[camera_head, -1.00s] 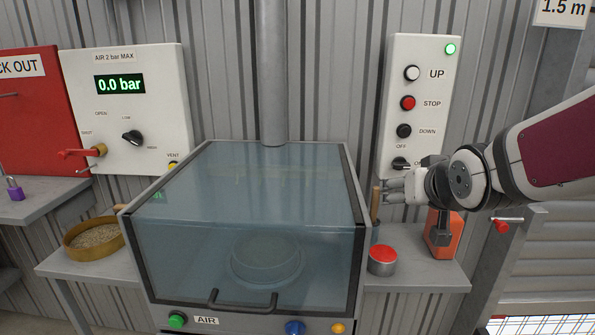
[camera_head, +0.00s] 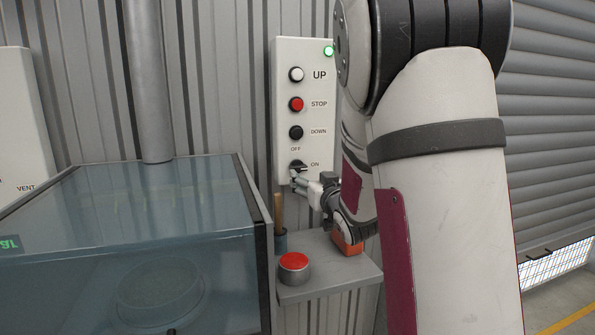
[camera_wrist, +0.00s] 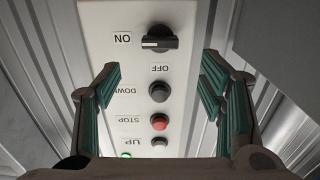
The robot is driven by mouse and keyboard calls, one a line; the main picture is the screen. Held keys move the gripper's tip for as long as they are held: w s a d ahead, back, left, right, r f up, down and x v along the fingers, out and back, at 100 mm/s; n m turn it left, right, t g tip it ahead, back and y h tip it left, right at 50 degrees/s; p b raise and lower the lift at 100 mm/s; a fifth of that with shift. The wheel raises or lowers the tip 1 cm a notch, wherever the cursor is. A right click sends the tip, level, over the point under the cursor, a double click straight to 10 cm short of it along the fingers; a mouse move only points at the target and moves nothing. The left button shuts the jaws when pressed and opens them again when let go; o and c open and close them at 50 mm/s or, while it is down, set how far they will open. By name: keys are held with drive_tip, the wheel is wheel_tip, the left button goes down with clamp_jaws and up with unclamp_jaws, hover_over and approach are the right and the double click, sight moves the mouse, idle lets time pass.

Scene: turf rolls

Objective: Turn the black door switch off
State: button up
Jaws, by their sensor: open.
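The black door switch (camera_head: 299,166) is a rotary knob at the bottom of the white control panel (camera_head: 286,110), with OFF marked above it and ON to its right. In the wrist view, the panel appears upside down, and the knob (camera_wrist: 165,40) has its pale line pointing at the ON label. My gripper (camera_head: 298,182) is just below and in front of the knob and partly covers its lower edge. In the wrist view my gripper (camera_wrist: 160,86) is open and empty, its fingers apart, with the knob beyond the tips. I cannot tell whether a finger touches it.
Above the switch are the DOWN (camera_head: 295,132), STOP (camera_head: 296,104) and UP (camera_head: 296,74) buttons and a lit green lamp (camera_head: 328,50). A glass-lidded cabinet (camera_head: 130,200) stands left. A shelf below holds a red-topped tin (camera_head: 294,268) and an orange object (camera_head: 346,244).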

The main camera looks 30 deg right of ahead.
sight(300, 168)
drive_tip(key=x, duration=0.9)
drive_tip(key=shift+w, duration=0.15)
drive_tip(key=c, duration=1.2)
